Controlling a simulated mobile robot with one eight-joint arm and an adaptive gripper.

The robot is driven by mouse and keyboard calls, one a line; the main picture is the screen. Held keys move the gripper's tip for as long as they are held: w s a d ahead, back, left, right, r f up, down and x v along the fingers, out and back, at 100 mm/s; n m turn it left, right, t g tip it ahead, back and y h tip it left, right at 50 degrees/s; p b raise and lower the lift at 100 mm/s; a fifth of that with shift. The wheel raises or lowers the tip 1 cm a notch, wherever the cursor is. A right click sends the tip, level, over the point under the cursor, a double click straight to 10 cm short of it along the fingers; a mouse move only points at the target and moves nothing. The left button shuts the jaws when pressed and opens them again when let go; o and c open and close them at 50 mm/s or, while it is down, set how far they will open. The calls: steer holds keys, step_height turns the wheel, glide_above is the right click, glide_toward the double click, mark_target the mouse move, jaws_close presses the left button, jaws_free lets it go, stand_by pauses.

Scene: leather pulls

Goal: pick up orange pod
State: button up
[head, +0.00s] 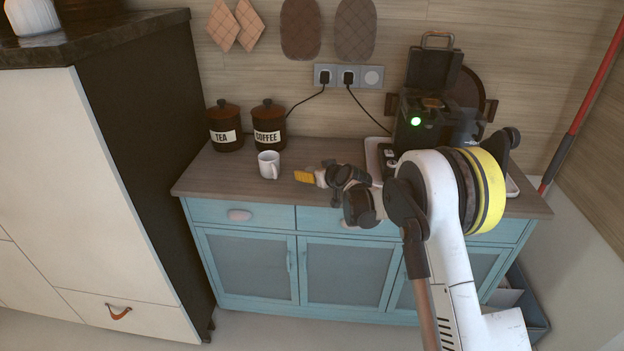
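I cannot make out an orange pod for certain. My gripper (308,177) is above or at the wooden countertop, right of the white mug, and its end points left. A small yellow-orange piece shows at its tip; I cannot tell whether it is a fingertip or a held thing. The fingers are too small and overlapped to show whether they are open or shut. My arm covers part of the counter and the front of the coffee machine (424,112), which has a raised lid and a green light.
A white mug (268,165) stands left of my gripper. Tea (225,128) and coffee (268,126) canisters stand behind it. The coffee machine stands on a pale tray (372,152). A tall cabinet (150,130) flanks the blue sideboard (245,262). The counter's front left is clear.

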steer(key=c, duration=0.9)
steer(key=shift+c, duration=0.2)
